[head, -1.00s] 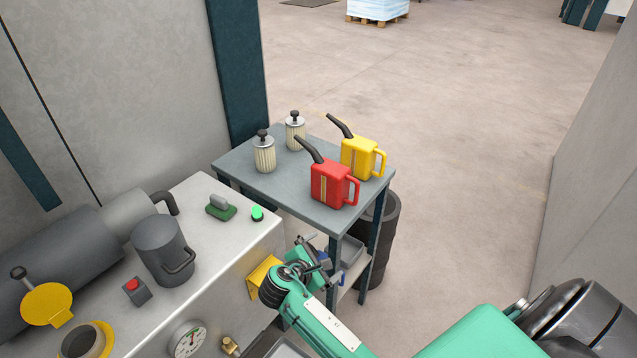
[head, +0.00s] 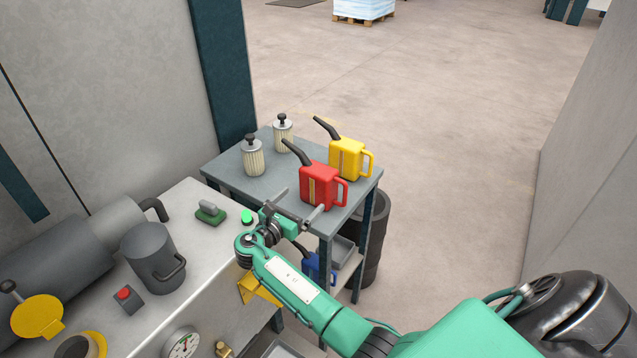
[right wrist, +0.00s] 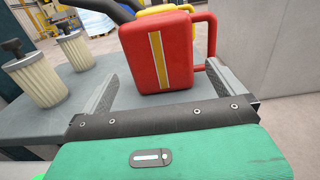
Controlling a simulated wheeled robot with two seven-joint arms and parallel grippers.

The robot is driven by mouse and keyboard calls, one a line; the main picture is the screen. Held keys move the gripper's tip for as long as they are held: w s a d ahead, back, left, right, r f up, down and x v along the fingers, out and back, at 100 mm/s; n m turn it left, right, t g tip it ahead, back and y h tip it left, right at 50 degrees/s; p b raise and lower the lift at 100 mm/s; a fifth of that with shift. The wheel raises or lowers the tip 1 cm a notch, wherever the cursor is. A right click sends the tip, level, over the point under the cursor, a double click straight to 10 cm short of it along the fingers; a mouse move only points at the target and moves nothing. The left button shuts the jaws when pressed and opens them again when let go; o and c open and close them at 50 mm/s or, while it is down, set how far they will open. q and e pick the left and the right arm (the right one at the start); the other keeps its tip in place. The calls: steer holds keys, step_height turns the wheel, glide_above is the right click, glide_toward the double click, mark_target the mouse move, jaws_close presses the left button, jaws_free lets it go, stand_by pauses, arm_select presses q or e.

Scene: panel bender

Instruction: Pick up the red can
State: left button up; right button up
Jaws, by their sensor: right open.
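The red can (head: 319,187) stands upright on the grey table (head: 222,167), with a black spout pointing up and left and a red handle on its right. It also shows in the right wrist view (right wrist: 158,52), straight ahead and just beyond the fingers. My right gripper (head: 298,200) is open and empty at the table's near edge, in front of the can. In the right wrist view its two fingers (right wrist: 160,90) are spread wide, with the can's lower body between and a little beyond them. My left gripper is not in view.
A yellow can (head: 348,158) stands right behind the red one. Two ribbed filters with black knobs (head: 253,157) (head: 283,134) stand to the left. A blue can (head: 312,266) sits on the lower shelf. A dark barrel (head: 373,240) is beside the table. A metal machine top (head: 205,245) lies left.

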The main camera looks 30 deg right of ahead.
mark_target(312, 190)
steer(key=x, duration=0.4)
steer(key=shift+w+d+p, duration=0.1)
steer(key=shift+d+p, duration=0.05)
steer(key=shift+p, duration=0.2)
steer(key=shift+w+d, duration=0.1)
steer(key=shift+d, duration=0.2)
steer(key=p+x, duration=0.2)
steer(key=x, duration=0.1)
steer(key=shift+w+d+f, duration=0.1)
steer(key=shift+w+d, duration=0.05)
steer(key=shift+d, duration=0.1)
steer(key=shift+w+d+f, duration=0.1)
steer(key=shift+w+d, duration=0.1)
steer(key=shift+d, duration=0.25)
steer(key=c, duration=0.9)
